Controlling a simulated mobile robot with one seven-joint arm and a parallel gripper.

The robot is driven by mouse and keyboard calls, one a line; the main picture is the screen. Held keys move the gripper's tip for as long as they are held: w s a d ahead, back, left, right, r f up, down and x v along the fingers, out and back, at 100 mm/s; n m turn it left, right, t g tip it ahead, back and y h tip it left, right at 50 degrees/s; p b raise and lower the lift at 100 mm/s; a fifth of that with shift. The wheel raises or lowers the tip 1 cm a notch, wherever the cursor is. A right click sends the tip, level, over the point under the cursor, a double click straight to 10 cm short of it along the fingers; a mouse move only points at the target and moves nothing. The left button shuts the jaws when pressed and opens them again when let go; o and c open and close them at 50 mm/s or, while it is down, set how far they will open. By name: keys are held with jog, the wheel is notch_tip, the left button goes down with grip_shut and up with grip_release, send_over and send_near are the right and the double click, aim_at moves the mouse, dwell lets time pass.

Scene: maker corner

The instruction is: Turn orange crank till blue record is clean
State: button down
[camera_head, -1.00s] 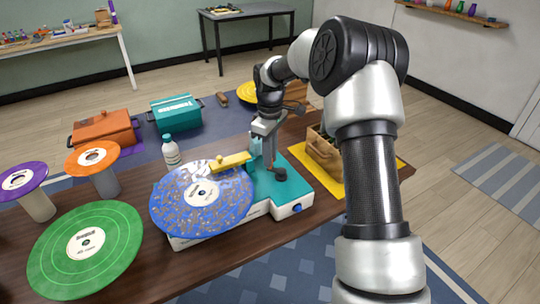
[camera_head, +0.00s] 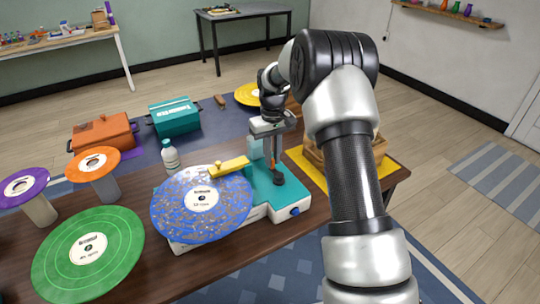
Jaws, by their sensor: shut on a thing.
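The blue record (camera_head: 180,215) lies flat on a white and teal machine (camera_head: 262,190), with brownish-grey specks over much of its face and a white label in the middle. A yellow bar (camera_head: 229,167) reaches over its far edge. My gripper (camera_head: 274,160) points down over the right part of the machine, shut on the orange crank (camera_head: 274,148). Only a thin orange piece of the crank shows between the fingers, above a dark round base (camera_head: 278,179); the rest is hidden.
A white bottle (camera_head: 170,157) stands close behind the record. A green record (camera_head: 88,252), a purple one and an orange one are at the left. An orange case (camera_head: 103,135) and a teal case (camera_head: 175,117) stand behind. A wooden basket is partly hidden by my arm.

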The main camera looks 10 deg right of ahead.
jog(key=m, duration=0.1)
jog(key=d+m, duration=0.1)
jog(key=m, duration=0.1)
jog(key=shift+w+d+m+p, duration=0.1)
jog(key=shift+w+m+p, duration=0.1)
jog(key=shift+m+p, duration=0.15)
jog(key=shift+d+m, duration=0.3)
jog(key=shift+m, duration=0.45)
jog(key=shift+d+m, duration=0.25)
jog(key=shift+m, duration=0.45)
jog(key=c, duration=1.7)
grip_release()
jog(key=shift+s, duration=0.1)
jog(key=shift+p, duration=0.3)
notch_tip(320, 180, up, 18)
jog(key=shift+f+p, duration=0.25)
jog(key=shift+p, duration=0.6)
